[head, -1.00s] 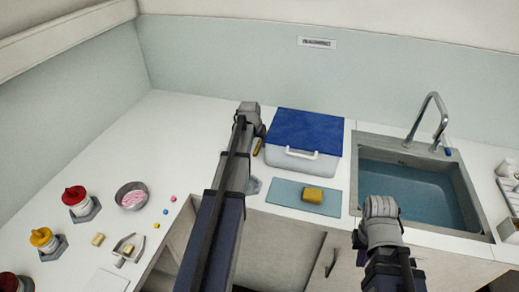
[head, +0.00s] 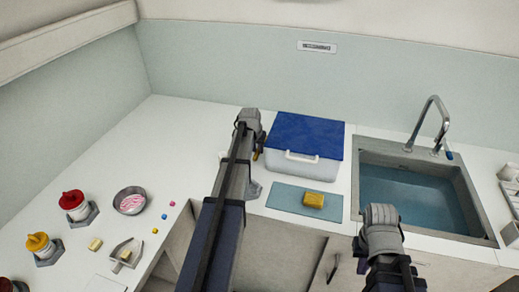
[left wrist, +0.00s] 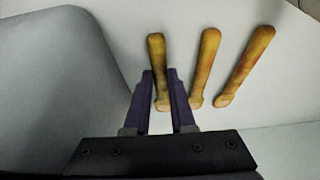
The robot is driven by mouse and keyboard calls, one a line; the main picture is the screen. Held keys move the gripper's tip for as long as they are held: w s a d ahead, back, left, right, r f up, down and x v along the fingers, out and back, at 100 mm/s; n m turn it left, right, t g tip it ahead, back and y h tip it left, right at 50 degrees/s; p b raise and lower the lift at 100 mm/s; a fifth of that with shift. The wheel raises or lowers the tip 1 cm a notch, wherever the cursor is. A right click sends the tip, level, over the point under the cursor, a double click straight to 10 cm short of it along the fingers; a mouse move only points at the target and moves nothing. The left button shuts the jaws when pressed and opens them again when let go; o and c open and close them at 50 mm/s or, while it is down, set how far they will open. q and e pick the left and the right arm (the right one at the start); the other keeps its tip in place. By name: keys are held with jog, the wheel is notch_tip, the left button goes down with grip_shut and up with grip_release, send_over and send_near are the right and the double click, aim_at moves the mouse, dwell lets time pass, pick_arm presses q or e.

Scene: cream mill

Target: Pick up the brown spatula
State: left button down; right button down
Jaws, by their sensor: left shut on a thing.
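In the left wrist view three brown wooden handles lie side by side on a pale surface. My left gripper (left wrist: 161,74) is shut on the leftmost handle (left wrist: 157,46), with one purple finger on each side of it. The middle handle (left wrist: 206,60) and the right handle (left wrist: 246,64) lie apart from the fingers. Only handles show, so I cannot tell by shape which belongs to the brown spatula. In the head view my left gripper (head: 248,122) is left of the blue-lidded box, its fingers hidden. My right gripper (head: 381,215) is in front of the sink, its fingers hidden.
The box (head: 304,148) stands close to the right of my left gripper. A yellow sponge (head: 313,200) lies on a blue mat (head: 283,197). The sink (head: 415,190) is at the right. Bottles, a bowl (head: 130,201) and small items stand on the left counter.

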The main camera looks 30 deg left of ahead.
aim_at(257, 151)
pick_arm(q)
jog(key=shift+r, duration=0.15)
dwell(0.3)
notch_tip(257, 151, up, 8)
jog(key=p, duration=0.8)
jog(key=shift+r+p, duration=0.1)
jog(key=shift+p, duration=0.2)
